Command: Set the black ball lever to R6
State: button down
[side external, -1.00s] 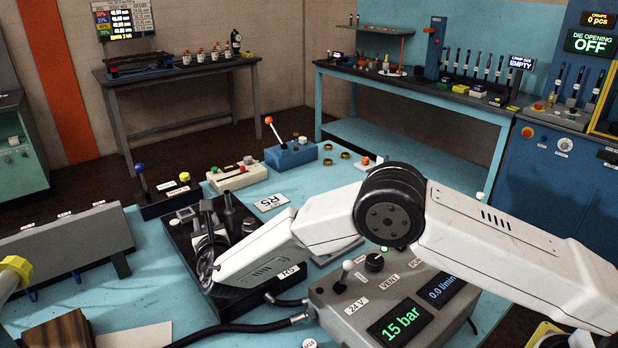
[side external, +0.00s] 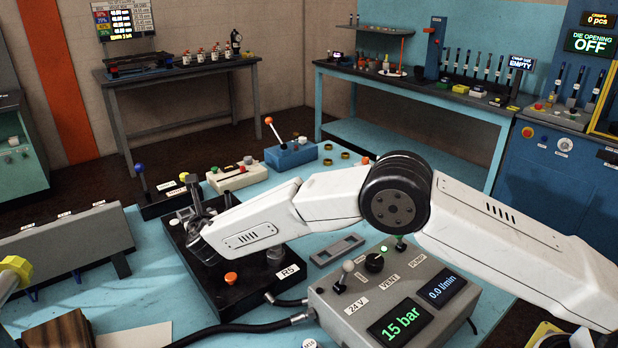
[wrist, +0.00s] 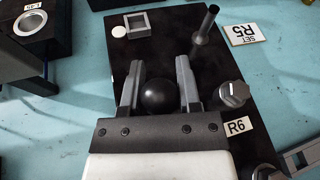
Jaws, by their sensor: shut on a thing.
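The black ball (wrist: 160,96) of the lever sits between the two fingers of my gripper (wrist: 158,82) in the wrist view. The gripper is shut on it. In the side view my gripper (side external: 196,203) is over the back-left part of the black board (side external: 222,302), and the arm hides most of the lever. The lever's shaft is hidden beneath the ball and gripper. A white label reading R6 (wrist: 237,126) is on the board, right of the gripper in the wrist view.
A dark upright post (wrist: 205,27) and a grey knob (wrist: 233,94) stand on the board near my gripper. An orange knob (side external: 231,279) is at its front. A blue-ball lever (side external: 141,178) stands behind. The grey control box (side external: 395,285) is at the right.

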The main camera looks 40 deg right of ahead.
jog(key=shift+w+f+g, duration=0.1)
jog(key=shift+w+g, duration=0.6)
jog(key=shift+g, duration=0.2)
jog(key=shift+w+f, duration=0.3)
jog(key=shift+w, duration=0.2)
jog(key=shift+w+f, duration=0.25)
jog(key=shift+w, duration=0.2)
jog(key=shift+w+f, duration=0.2)
jog(key=shift+f, duration=0.1)
jog(key=shift+a+f, duration=0.1)
jog(key=shift+f, duration=0.05)
jog(key=shift+c, duration=1.8)
grip_release()
jog(key=shift+o, duration=0.3)
jog(key=shift+r, duration=0.2)
jog(key=shift+s+r, duration=0.1)
jog(key=shift+r, duration=0.15)
jog(key=v, duration=0.7)
jog(key=shift+s, duration=0.25)
